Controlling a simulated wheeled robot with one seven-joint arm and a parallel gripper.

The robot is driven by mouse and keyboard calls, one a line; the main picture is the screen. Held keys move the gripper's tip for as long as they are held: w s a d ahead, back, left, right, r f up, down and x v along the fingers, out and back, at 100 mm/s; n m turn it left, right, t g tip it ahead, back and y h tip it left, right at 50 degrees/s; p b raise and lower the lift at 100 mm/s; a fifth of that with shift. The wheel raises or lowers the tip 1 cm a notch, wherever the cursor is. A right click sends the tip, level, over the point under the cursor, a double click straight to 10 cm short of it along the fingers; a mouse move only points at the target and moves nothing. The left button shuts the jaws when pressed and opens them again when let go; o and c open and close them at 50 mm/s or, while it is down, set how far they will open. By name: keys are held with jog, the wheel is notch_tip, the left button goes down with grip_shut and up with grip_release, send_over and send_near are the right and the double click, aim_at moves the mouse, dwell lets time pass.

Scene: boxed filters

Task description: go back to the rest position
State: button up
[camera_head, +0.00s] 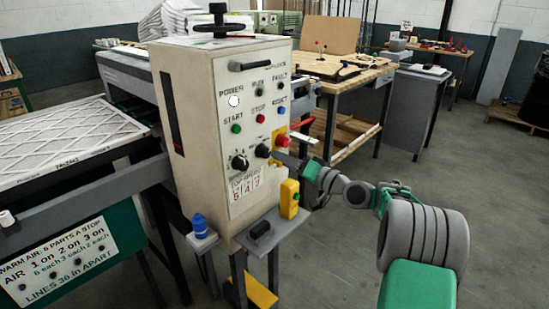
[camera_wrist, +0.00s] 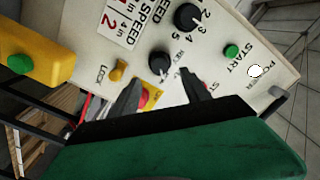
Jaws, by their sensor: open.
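My gripper (camera_head: 277,156) is in front of the right part of a beige control box (camera_head: 205,120). In the wrist view its two dark fingers (camera_wrist: 160,88) are apart, with nothing held between them. A black selector knob (camera_wrist: 160,63) lies just beyond the gap between the fingertips; I cannot tell whether they touch it. The knob also shows in the head view (camera_head: 262,151). A red button on a yellow plate (camera_head: 282,141) is close above the gripper. In the wrist view the red button (camera_wrist: 143,98) is partly hidden by a finger.
A larger black knob (camera_head: 240,162), a green start button (camera_head: 236,128) and a white power lamp (camera_head: 234,101) are on the panel. A yellow pendant (camera_head: 289,198) stands on a ledge below my arm. A wooden workbench (camera_head: 335,72) stands behind. The floor at right (camera_head: 490,200) is open.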

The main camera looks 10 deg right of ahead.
jog(key=shift+s+d, duration=0.25)
jog(key=shift+s, duration=0.2)
jog(key=s+a+n+g+h+p, duration=0.3)
jog(key=s+a+g+h+p, duration=0.15)
jog(key=s+a, duration=0.35)
jog(key=s+d+f+g+h+p, duration=0.1)
jog(key=s+f+g+h+p, duration=0.1)
jog(key=s, duration=1.1)
jog(key=s+d+f+g+h+p, duration=0.1)
jog(key=s+g+h, duration=0.3)
jog(key=s, duration=0.8)
jog(key=shift+s+d+f+m+g+p, duration=0.35)
jog(key=shift+d+f+m+g, duration=0.1)
jog(key=shift+d+f, duration=0.2)
